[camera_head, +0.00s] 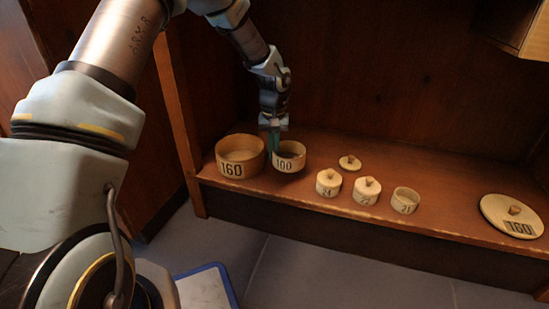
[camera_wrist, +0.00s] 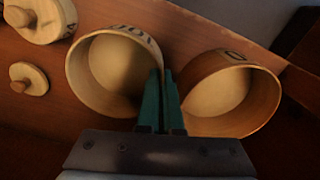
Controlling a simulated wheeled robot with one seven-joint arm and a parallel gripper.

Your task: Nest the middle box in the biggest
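The biggest box, a round open wooden tub marked 160 (camera_head: 232,170), stands at the left end of the shelf. It is on the right in the wrist view (camera_wrist: 262,108) and looks empty. The middle box, a smaller open tub marked 100 (camera_head: 286,164), is just right of it and also looks empty; it is on the left in the wrist view (camera_wrist: 90,78). My gripper (camera_head: 274,138) points down at the middle box's wall on the side facing the biggest box. Its green fingers (camera_wrist: 162,88) straddle this wall closely and appear shut on it.
To the right stand two small lidded boxes (camera_head: 329,184) (camera_head: 366,191), a small open box (camera_head: 405,201) and a loose small lid (camera_head: 350,162). A large lid marked 160 (camera_head: 512,216) lies at the right end. The shelf (camera_head: 452,214) is bare before it.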

